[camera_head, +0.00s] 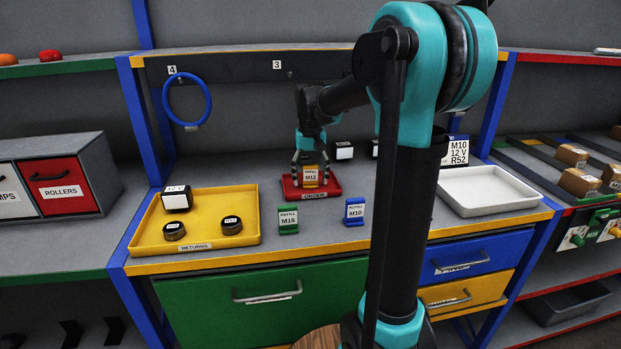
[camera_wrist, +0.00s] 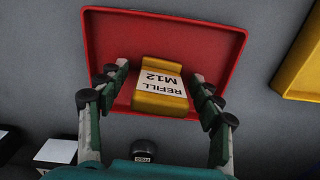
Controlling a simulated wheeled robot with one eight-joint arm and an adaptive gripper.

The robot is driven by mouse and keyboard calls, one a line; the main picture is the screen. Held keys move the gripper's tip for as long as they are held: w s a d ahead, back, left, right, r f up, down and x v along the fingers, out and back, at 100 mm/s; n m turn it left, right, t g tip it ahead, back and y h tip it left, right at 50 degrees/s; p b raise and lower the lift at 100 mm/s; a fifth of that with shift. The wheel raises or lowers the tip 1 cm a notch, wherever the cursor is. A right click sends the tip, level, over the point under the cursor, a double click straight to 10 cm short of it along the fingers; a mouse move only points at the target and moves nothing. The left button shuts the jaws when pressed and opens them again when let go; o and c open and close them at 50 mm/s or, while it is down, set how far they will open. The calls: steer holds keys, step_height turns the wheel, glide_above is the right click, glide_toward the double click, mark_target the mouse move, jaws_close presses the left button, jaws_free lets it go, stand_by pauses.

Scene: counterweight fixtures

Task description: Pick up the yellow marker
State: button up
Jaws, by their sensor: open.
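The yellow marker (camera_head: 311,177), labelled "REFILL M12", stands in the red tray (camera_head: 326,193) on the bench. In the wrist view the same marker (camera_wrist: 161,87) shows between my fingers, with the red tray (camera_wrist: 218,40) around it. My gripper (camera_head: 310,162) is above the tray with its fingers reaching down on either side of the marker. In the wrist view my gripper (camera_wrist: 160,92) is open, with a gap between each finger and the marker. The lower part of the marker is partly hidden in the head view.
A green marker (camera_head: 288,220) and a blue marker (camera_head: 355,211) stand in front of the red tray. A yellow tray (camera_head: 245,205) with several dark items is at left, and a white tray (camera_head: 490,190) is at right. Dark boxes (camera_head: 344,151) stand behind.

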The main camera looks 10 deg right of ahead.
steer(key=shift+c, duration=0.3)
steer(key=c, duration=1.1)
steer(key=shift+r, duration=0.15)
